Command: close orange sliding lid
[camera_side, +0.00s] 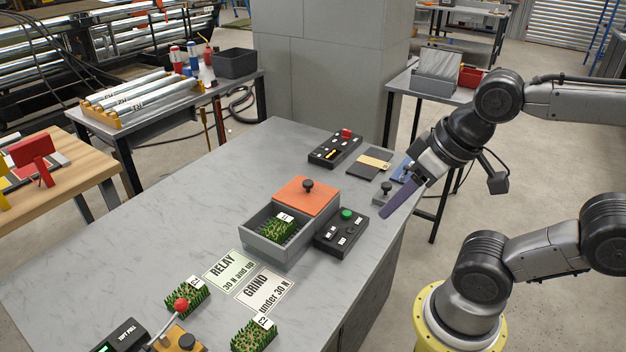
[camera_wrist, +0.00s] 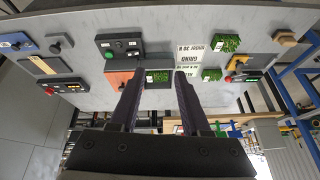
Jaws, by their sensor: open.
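The orange sliding lid (camera_side: 307,195) has a black knob and covers the far part of a grey box (camera_side: 262,245). The near part of the box is open and holds a green turf piece (camera_side: 278,227) with a white tag. The lid also shows in the wrist view (camera_wrist: 119,79), partly hidden behind a finger. My gripper (camera_side: 386,213) is open and empty, to the right of the box and above the table's right edge. In the wrist view my gripper's two fingers (camera_wrist: 158,82) stand apart, with the turf in the box seen between them.
A control box with a green button (camera_side: 341,233) stands right beside the grey box. A box with a red button (camera_side: 335,148) and a dark flat block (camera_side: 369,165) lie farther back. RELAY (camera_side: 230,270) and GRIND (camera_side: 265,288) cards and two turf pieces lie in front. The table's left side is clear.

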